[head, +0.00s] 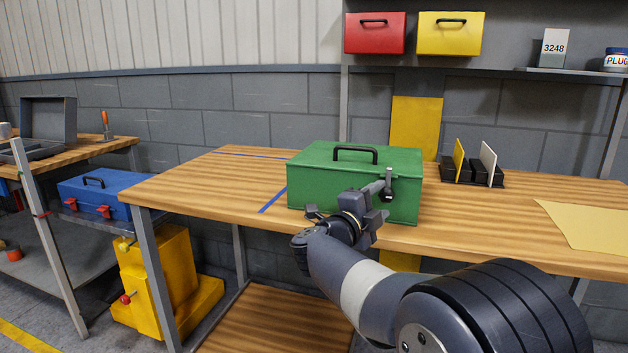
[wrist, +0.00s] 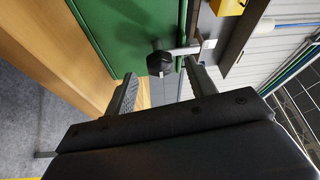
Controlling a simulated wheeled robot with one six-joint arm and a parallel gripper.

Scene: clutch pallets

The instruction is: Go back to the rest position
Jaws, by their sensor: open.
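A green metal toolbox (head: 330,187) with a black top handle (head: 355,151) stands closed on the wooden workbench (head: 190,190). A grey latch lever (head: 389,180) sits on its front near the right corner. My gripper (head: 372,200) is in front of the toolbox at that latch. In the wrist view my gripper (wrist: 160,72) is open, with a dark round knob (wrist: 160,63) on a grey lever between or just beyond the fingertips. I cannot tell whether a finger touches it. The green front (wrist: 125,35) fills the upper left there.
A black rack with upright plates (head: 473,170) and a yellow sheet (head: 585,222) lie to the right. A blue toolbox (head: 92,192) is on the left. The bench's left part is clear.

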